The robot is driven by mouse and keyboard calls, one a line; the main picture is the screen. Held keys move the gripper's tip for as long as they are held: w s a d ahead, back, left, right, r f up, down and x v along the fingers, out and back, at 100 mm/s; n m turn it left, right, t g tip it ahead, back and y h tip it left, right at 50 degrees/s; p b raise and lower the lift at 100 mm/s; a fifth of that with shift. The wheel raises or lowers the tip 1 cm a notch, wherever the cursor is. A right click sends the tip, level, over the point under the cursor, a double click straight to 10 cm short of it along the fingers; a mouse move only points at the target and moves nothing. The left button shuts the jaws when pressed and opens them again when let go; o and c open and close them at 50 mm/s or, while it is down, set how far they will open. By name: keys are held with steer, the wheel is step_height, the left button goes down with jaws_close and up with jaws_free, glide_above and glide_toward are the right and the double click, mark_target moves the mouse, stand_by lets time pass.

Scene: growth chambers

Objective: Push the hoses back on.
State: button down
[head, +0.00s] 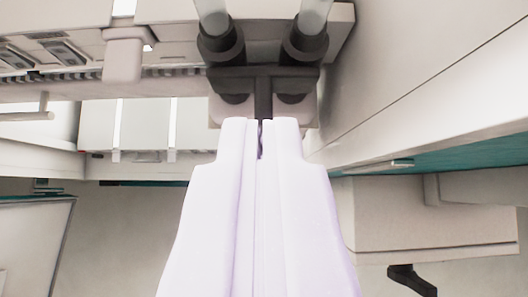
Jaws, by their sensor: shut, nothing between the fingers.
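Two clear hoses, a left hose (211,8) and a right hose (313,14), come down from the top edge of the head view. Each ends at a dark ringed connector, the left connector (221,45) and the right connector (304,42). Both connectors sit on a black bracket (263,78) on a pale block. My gripper (261,122) is pale lilac and shut, with nothing between its fingers. Its tips are just below the bracket's middle stem in the picture. I cannot tell whether they touch it, or whether the hoses are fully seated.
A white chamber wall (430,60) runs along the right. A pale box (420,222) stands at lower right, with a black handle (411,281) below it. White equipment with a protruding tab (123,55) fills the upper left. Open floor shows at lower left.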

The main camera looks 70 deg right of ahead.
steer(key=shift+w+d+r+b, duration=0.2)
steer(key=shift+d+r, duration=0.4)
steer(key=shift+r, duration=0.65)
steer(key=shift+w+d+r+b, duration=0.15)
steer(key=shift+d+r, duration=0.45)
steer(key=shift+r, duration=0.7)
steer(key=shift+w+d+r+b, duration=0.2)
steer(key=shift+d+r, duration=0.4)
steer(key=shift+r, duration=0.65)
steer(key=shift+s, duration=0.1)
step_height(320, 180, up, 4)
steer(key=p, duration=0.3)
steer(key=shift+r+p, duration=0.2)
steer(key=shift+p, duration=0.1)
glide_toward(261, 98)
steer(key=shift+s+a+r+p, duration=0.2)
steer(key=shift+a+r+p, duration=0.2)
steer(key=shift+a+r, duration=0.5)
steer(key=shift+d+r, duration=0.1)
steer(key=shift+d, duration=0.05)
